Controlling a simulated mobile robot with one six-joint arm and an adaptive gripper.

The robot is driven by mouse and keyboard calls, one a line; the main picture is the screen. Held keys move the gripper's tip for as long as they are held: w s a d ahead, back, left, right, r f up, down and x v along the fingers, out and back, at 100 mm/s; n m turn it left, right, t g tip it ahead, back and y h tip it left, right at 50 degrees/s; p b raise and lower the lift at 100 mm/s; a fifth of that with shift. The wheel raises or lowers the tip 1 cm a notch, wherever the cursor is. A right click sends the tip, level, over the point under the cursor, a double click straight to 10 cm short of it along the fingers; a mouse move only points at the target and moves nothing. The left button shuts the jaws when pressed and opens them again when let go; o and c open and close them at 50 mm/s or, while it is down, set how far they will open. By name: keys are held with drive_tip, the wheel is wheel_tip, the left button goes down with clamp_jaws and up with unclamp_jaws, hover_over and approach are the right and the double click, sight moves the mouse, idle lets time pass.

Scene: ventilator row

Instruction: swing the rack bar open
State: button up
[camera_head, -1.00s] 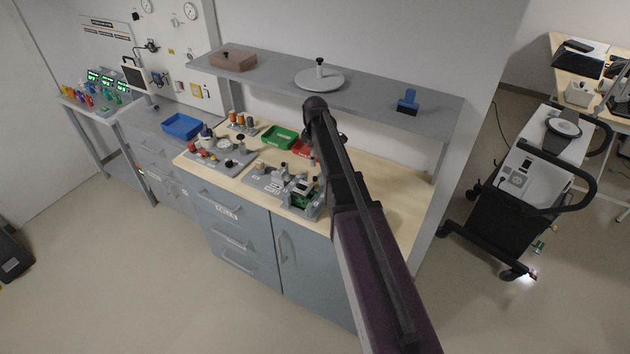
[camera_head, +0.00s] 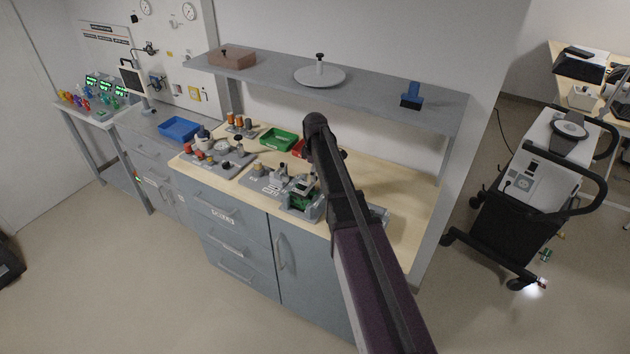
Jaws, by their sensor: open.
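I cannot pick out the rack bar for certain. Small grey fixtures stand on the wooden bench top (camera_head: 405,222). One is a grey fixture with a green part (camera_head: 301,201) near the front edge, just left of my arm. Another is a flat grey plate with small fittings (camera_head: 264,181) to its left. My arm rises from the lower right across the bench, and its dark far joint (camera_head: 316,122) shows above the back of the bench. My gripper's fingers are hidden behind the arm, so I see no hold on anything. The arm also hides part of the bench.
A grey shelf (camera_head: 380,92) overhangs the bench, carrying a brown box (camera_head: 232,57), a round plate (camera_head: 319,76) and a blue block (camera_head: 411,95). A wheeled cart (camera_head: 525,185) stands right. Floor in front is clear.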

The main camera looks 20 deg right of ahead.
drive_tip(key=shift+f+b, duration=0.45)
drive_tip(key=shift+f, duration=0.25)
clamp_jaws()
